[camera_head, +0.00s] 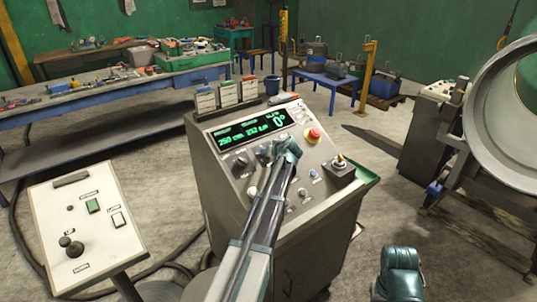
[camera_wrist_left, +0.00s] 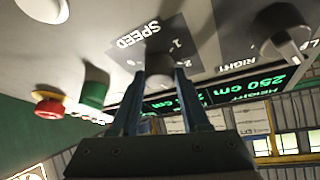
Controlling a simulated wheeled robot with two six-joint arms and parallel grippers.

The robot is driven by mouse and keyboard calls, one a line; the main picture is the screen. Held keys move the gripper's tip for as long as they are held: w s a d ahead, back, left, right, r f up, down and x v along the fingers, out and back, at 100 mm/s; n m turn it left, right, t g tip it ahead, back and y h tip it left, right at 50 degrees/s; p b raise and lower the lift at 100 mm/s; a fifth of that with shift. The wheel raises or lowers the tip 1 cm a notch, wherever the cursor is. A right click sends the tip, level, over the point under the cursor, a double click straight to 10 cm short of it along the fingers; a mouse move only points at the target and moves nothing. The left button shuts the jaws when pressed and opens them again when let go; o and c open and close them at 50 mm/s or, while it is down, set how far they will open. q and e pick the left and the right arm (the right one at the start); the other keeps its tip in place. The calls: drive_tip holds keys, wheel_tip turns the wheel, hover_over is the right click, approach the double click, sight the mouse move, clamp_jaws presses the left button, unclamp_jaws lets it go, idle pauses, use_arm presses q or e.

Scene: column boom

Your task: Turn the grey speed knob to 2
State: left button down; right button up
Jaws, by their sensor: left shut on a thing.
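The grey speed knob (camera_wrist_left: 158,72) sits beside the printed word SPEED and the numbers 1 and 2 on the console panel in the left wrist view. My left gripper (camera_wrist_left: 160,85) is shut on it, one finger on each side. Which number the knob points to I cannot tell. In the head view my left arm reaches up to the console (camera_head: 232,165), and its wrist hides the knob.
The console has a green-lit display (camera_head: 250,128), a red stop button (camera_head: 314,134) and a joystick (camera_head: 339,162). In the wrist view a green knob (camera_wrist_left: 95,88) and a red button (camera_wrist_left: 48,104) lie left of the fingers. A white control box (camera_head: 85,225) stands at left.

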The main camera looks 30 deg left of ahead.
use_arm(q)
drive_tip(key=n, duration=0.1)
drive_tip(key=n+g+y, duration=0.1)
drive_tip(key=n, duration=0.1)
drive_tip(key=n+g, duration=0.1)
drive_tip(key=n, duration=0.1)
drive_tip(key=shift+w+d+y, duration=0.15)
drive_tip(key=shift+w+y, duration=0.1)
drive_tip(key=shift+y, duration=0.05)
drive_tip(key=n, duration=0.2)
drive_tip(key=n+g, duration=0.1)
drive_tip(key=n, duration=0.1)
drive_tip(key=shift+w+g+y, duration=0.1)
drive_tip(key=shift+g+y, duration=0.2)
drive_tip(key=shift+n+g, duration=0.7)
drive_tip(key=shift+n, duration=0.4)
drive_tip(key=shift+f, duration=0.1)
drive_tip(key=shift+c, duration=1.9)
unclamp_jaws()
